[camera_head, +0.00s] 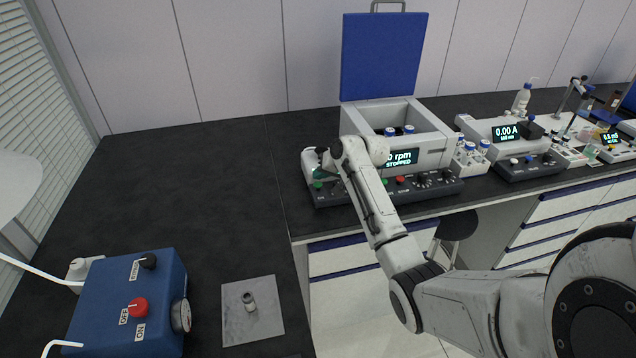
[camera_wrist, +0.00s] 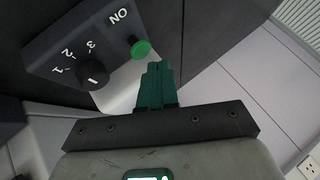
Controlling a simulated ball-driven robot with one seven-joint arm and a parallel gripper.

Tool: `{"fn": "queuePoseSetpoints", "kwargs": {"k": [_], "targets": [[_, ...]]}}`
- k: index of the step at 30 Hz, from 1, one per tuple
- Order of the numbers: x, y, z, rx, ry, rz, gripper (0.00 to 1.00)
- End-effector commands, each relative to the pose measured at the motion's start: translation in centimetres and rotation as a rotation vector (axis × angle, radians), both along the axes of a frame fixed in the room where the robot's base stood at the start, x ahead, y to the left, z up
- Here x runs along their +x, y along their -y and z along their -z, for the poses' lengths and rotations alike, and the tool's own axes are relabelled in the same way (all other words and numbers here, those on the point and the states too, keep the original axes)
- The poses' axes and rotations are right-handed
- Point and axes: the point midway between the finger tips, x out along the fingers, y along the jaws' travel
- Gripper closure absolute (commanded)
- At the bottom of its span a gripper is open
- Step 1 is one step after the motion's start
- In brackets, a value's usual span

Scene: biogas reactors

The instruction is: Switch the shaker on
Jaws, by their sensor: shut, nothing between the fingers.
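A light grey device (camera_head: 427,142) with a raised blue lid stands on the dark bench; its screen (camera_head: 402,158) reads "0 rpm STOPPED", partly covered by my arm. I take it as the shaker. A dark control panel (camera_head: 437,188) with buttons and knobs runs along its front. My gripper (camera_head: 321,172) is over the panel's left end. In the wrist view my gripper (camera_wrist: 154,68) is shut and empty, its green fingertips close below a green button (camera_wrist: 141,48) marked "ON". I cannot tell whether they touch. A black knob (camera_wrist: 93,73) marked 1, 2, 3 sits beside it.
A blue box (camera_head: 130,300) with a red ON/OFF knob stands at lower left, beside a grey plate (camera_head: 240,325) bearing a small metal piece (camera_head: 249,301). White-and-blue vials (camera_head: 468,154) and another instrument (camera_head: 508,135) stand to the right. The bench left of the panel is clear.

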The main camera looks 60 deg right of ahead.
Motion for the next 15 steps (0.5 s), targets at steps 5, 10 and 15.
{"fn": "queuePoseSetpoints", "kwargs": {"k": [5, 10, 15], "targets": [[0.1, 0.0, -1.9, 0.0, 0.001, -0.001, 1.0], [0.0, 0.0, -3.5, 0.0, 0.001, -0.001, 1.0], [0.0, 0.0, -5.0, 0.0, 0.001, -0.001, 1.0]]}}
